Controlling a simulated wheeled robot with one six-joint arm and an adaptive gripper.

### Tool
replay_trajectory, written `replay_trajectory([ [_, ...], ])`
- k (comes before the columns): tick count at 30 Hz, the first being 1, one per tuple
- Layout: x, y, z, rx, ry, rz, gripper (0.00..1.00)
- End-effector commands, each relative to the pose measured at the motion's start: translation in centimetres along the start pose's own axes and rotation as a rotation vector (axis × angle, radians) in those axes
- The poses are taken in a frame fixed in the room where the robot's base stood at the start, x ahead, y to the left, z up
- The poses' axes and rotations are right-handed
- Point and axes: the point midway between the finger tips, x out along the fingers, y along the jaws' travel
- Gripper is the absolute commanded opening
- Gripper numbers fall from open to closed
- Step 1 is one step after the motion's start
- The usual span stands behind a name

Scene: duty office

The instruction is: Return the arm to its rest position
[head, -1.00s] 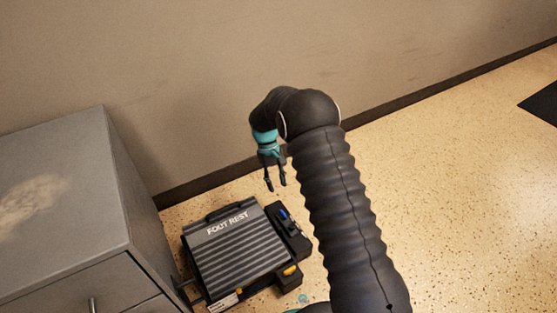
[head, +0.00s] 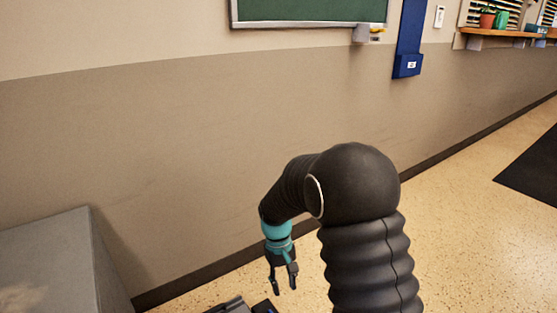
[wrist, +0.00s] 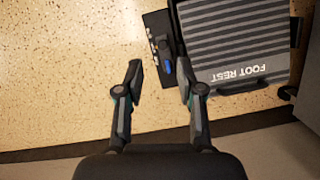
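My gripper (head: 284,277) points down near the wall in the head view, at the end of my bent arm. In the wrist view my gripper (wrist: 163,80) has its two fingers spread apart with nothing held between them. The floor and a dark side tray with a blue item (wrist: 168,67) show beyond the fingers. A grey ribbed foot rest (wrist: 232,40) lies on the floor below, to the right in the wrist view. Only a small top part of the foot rest (head: 232,305) shows at the bottom of the head view.
A grey cabinet (head: 60,262) stands at the left. The wall (head: 160,150) runs behind my arm, with a green board (head: 310,10), a blue wall holder (head: 409,40) and a shelf (head: 510,38) with plants. Open floor (head: 470,250) and a dark mat (head: 530,170) are at the right.

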Motion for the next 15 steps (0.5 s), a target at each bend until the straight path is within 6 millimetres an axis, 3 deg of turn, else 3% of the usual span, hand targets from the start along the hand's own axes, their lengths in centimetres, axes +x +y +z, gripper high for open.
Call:
replay_trajectory([
  [1,-1.8,0.5,1.5,0.017,0.025,-0.003,0.38],
  [3,-3.5,0.9,3.3,0.037,0.056,-0.007,0.38],
  [15,-11.3,3.0,13.9,0.152,0.238,-0.024,0.38],
])
